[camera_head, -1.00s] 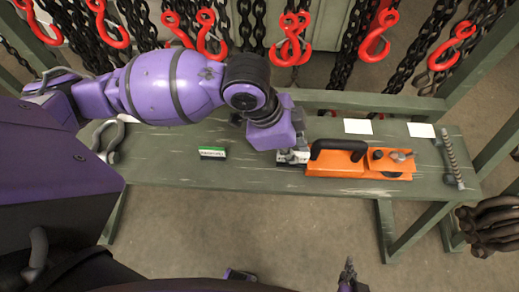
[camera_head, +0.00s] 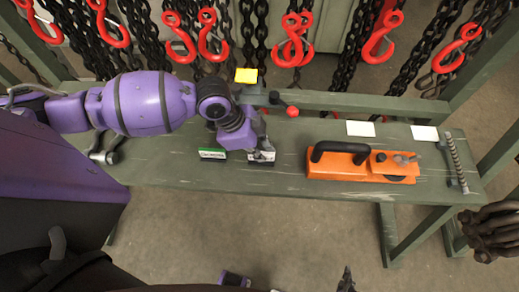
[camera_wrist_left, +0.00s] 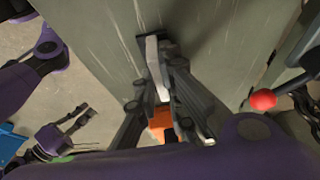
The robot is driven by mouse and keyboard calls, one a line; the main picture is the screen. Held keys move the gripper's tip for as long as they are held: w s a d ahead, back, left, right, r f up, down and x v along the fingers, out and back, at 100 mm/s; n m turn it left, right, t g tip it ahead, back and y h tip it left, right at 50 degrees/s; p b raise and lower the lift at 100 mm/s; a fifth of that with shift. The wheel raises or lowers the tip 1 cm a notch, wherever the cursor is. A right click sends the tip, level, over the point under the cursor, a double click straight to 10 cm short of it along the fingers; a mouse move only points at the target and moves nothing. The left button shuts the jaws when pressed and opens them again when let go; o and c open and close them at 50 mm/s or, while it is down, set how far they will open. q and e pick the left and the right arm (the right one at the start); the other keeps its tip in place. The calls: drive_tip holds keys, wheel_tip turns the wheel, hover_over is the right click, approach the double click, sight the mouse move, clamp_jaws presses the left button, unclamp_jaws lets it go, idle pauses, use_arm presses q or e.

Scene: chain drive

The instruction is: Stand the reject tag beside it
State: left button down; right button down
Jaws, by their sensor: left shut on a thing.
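My left gripper (camera_head: 262,146) points down at the bench and is shut on a small tag with a white face and dark base (camera_head: 262,156). The tag also shows between the fingers in the left wrist view (camera_wrist_left: 153,55). It is at or just above the bench top; I cannot tell if it touches. Its lettering is unreadable, so I cannot confirm it is the reject tag. Close to its left stands a green-and-white tag (camera_head: 212,154). My right gripper (camera_wrist_left: 80,116) is off the bench, small in the left wrist view; its opening is unclear.
An orange tool with a black handle (camera_head: 360,165) lies on the bench (camera_head: 250,180) to the right. A red-knobbed lever (camera_head: 292,111) and a yellow card (camera_head: 246,75) are behind the gripper. White cards (camera_head: 360,128) lie at the back. A shackle (camera_head: 104,150) is at left.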

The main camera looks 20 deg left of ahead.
use_arm(q)
drive_tip(key=c, duration=1.8)
unclamp_jaws()
drive_tip(key=shift+c, duration=0.2)
drive_tip(key=v, duration=1.2)
drive_tip(key=shift+p, duration=0.45)
